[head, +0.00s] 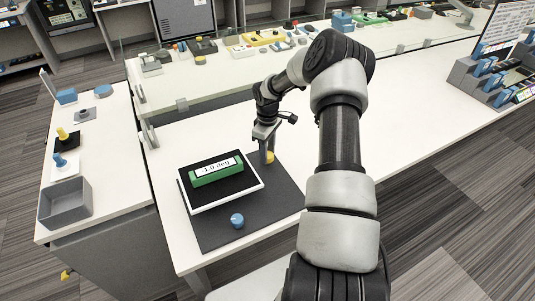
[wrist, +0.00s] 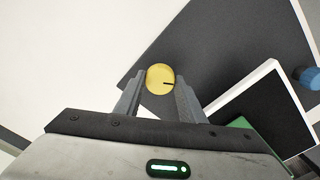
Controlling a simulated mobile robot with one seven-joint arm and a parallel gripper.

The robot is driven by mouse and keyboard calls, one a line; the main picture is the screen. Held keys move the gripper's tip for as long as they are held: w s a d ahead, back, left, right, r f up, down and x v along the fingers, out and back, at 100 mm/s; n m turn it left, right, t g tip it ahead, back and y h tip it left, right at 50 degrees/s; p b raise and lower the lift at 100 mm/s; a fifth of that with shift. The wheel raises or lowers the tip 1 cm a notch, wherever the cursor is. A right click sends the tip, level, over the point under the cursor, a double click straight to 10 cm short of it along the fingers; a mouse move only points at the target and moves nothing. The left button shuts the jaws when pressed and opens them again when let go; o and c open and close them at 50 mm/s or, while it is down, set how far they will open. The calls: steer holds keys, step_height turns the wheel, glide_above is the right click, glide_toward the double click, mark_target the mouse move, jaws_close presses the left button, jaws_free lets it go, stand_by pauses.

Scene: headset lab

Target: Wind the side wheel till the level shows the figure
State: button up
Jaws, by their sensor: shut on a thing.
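The level is a green block (head: 205,177) with a white label that seems to read "-1.0 deg". It lies on a black plate with a white rim (head: 190,208); a corner of the plate shows in the wrist view (wrist: 262,71). A yellow wheel (head: 270,157) stands on the dark mat beside the plate's far right side. In the wrist view the yellow wheel (wrist: 160,79) has a dark mark line and sits between my fingertips. My gripper (head: 264,150) points down and is shut on it. A blue wheel (head: 237,220) stands at the plate's near side.
A dark mat (head: 210,238) lies under the plate on the white table. A side table at left holds a grey bin (head: 65,203) and small knobs. A clear panel and a bench with several parts stand behind. White table to the right is clear.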

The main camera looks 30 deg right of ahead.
steer(key=n, duration=0.4)
steer(key=shift+n+b, duration=0.3)
steer(key=n, duration=0.4)
steer(key=shift+n, duration=0.3)
steer(key=o, duration=1)
steer(key=shift+o, duration=0.2)
step_height(320, 180, up, 17)
steer(key=shift+r+p, duration=0.2)
steer(key=shift+p, duration=0.2)
